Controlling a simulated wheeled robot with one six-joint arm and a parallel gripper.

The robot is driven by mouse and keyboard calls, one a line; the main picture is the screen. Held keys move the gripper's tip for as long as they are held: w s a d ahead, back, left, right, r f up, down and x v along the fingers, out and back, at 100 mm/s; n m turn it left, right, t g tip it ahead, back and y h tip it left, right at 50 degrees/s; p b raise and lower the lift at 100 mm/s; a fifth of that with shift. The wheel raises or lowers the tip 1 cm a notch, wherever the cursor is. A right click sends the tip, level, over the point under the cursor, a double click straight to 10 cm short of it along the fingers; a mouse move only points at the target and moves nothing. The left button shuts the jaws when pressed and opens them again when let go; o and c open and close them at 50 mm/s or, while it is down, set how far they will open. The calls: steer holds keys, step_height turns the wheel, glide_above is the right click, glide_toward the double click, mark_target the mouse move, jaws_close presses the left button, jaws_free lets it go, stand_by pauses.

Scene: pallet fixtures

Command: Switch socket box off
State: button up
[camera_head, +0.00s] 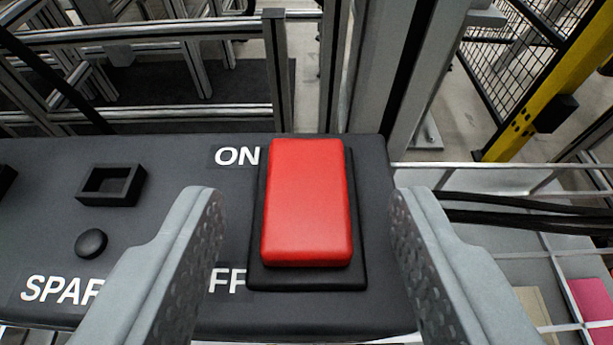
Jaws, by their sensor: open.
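The socket box (200,300) is a dark grey panel across the lower part of the view. On it is a large red rocker switch (308,205) in a black frame. White "ON" lettering stands beside its top end, and "OFF", partly hidden by my left finger, beside its bottom end. The rocker's lower end looks raised from the frame, though its exact tilt is hard to judge. My gripper (305,235) is open, with one grey finger on each side of the switch. Neither finger visibly touches it, and nothing is between them but the switch in view.
Left on the panel are a small black rectangular socket (111,185), a round black knob (91,243) and partly hidden "SPAR…" lettering. Aluminium frame rails (150,32) stand behind. Right are a yellow post (545,85), black cables (530,215) and a white divided tray (545,265).

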steer(key=shift+w+f, duration=0.1)
steer(key=shift+w, duration=0.25)
steer(key=c, duration=1)
steer(key=shift+g, duration=0.3)
steer(key=shift+w+r+g, duration=0.2)
steer(key=shift+g, duration=0.7)
